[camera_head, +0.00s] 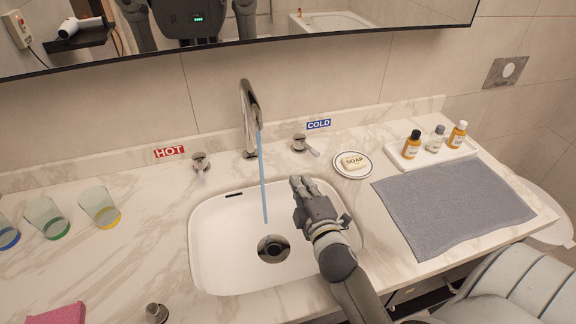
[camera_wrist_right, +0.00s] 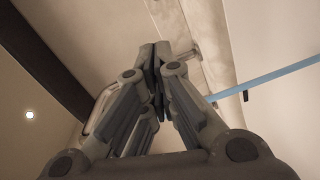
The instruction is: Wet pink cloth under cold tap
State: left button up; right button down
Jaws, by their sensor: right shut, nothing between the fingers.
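The pink cloth (camera_head: 58,313) lies on the counter at the bottom left of the head view, partly cut off by the frame. Blue water (camera_head: 263,185) runs from the tap (camera_head: 250,105) into the white sink (camera_head: 216,262); it also crosses the right of the wrist view (camera_wrist_right: 270,84). The cold handle (camera_head: 304,145) stands right of the tap, below the COLD label (camera_head: 318,124). My right gripper (camera_head: 297,181) is shut and empty over the sink's right side, right of the water and in front of the cold handle.
The hot handle (camera_head: 200,163) stands left of the tap. Several glasses (camera_head: 100,208) stand at the left. A soap dish (camera_head: 366,172), a bottle tray (camera_head: 462,148) and a grey towel (camera_head: 440,208) lie at the right.

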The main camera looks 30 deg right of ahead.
pick_arm(q)
jog(key=shift+w+d+r+p, duration=0.1)
jog(key=shift+d+r+p, duration=0.1)
jog(key=shift+r+p, duration=0.4)
jog(key=shift+d+r+p, duration=0.2)
jog(key=shift+r+p, duration=0.35)
jog(key=shift+r, duration=0.05)
pick_arm(e)
jog(key=w+d, duration=0.2)
jog(key=w, duration=0.1)
jog(key=w+d+f, duration=0.1)
jog(key=w+d, duration=0.1)
jog(key=w, duration=0.1)
jog(key=w+d, duration=0.2)
jog(key=w, duration=0.1)
jog(key=shift+w+d+f, duration=0.2)
jog(key=shift+w+d, duration=0.1)
jog(key=shift+d, duration=0.1)
pick_arm(q)
jog(key=shift+r, duration=0.15)
pick_arm(e)
jog(key=shift+s+d+f, duration=0.1)
jog(key=shift+s+d, duration=0.05)
jog(key=shift+d, duration=0.8)
